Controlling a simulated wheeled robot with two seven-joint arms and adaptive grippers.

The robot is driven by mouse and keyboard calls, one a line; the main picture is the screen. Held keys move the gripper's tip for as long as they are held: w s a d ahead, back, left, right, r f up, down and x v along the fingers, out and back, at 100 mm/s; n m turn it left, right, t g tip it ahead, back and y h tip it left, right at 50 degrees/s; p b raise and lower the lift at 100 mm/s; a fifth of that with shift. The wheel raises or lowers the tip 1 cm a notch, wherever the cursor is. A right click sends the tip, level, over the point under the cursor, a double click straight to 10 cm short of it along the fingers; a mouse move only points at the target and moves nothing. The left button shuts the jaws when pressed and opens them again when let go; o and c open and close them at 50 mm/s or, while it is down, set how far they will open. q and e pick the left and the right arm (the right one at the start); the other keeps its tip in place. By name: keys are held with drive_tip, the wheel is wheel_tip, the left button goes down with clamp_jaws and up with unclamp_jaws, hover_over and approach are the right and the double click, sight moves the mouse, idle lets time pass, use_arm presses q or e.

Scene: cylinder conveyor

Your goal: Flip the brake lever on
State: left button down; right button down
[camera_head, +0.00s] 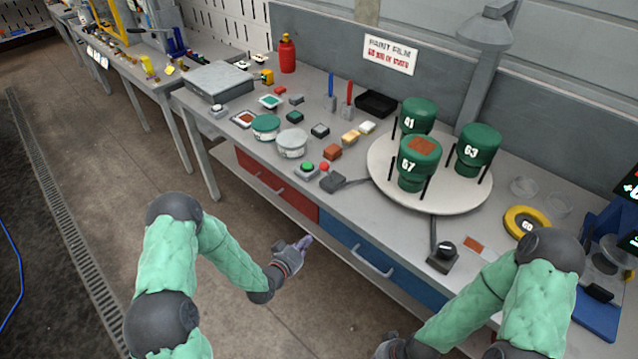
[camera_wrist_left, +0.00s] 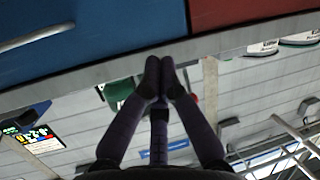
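A round white turntable (camera_head: 390,190) on the grey workbench carries green cylinders marked 41 (camera_head: 419,116), 63 (camera_head: 478,149) and 67 (camera_head: 411,180). A dark grey block with a short arm (camera_head: 334,181) sits at its left edge. I cannot tell which of these is the brake lever. My left gripper (camera_head: 307,241) is empty, in front of and below the bench edge; its fingertips meet in the left wrist view (camera_wrist_left: 159,76). My right gripper is mostly cut off at the bottom edge.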

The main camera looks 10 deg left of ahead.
sight(324, 170)
use_arm(q)
drive_tip(key=w+a+r+m+t+h+b, duration=0.1)
drive_tip(key=a+r+m+t+h, duration=0.2)
drive_tip(key=r+t, duration=0.3)
wheel_tip(324, 170, up, 4)
drive_tip(key=shift+w+a+r+b, duration=0.1)
drive_tip(key=shift+w+a+b, duration=0.15)
drive_tip(key=shift+w+b, duration=0.15)
drive_tip(key=b+x, duration=0.2)
drive_tip(key=x, duration=1.2)
drive_tip(key=shift+s+d+r, duration=0.1)
drive_tip(key=shift+r, duration=0.05)
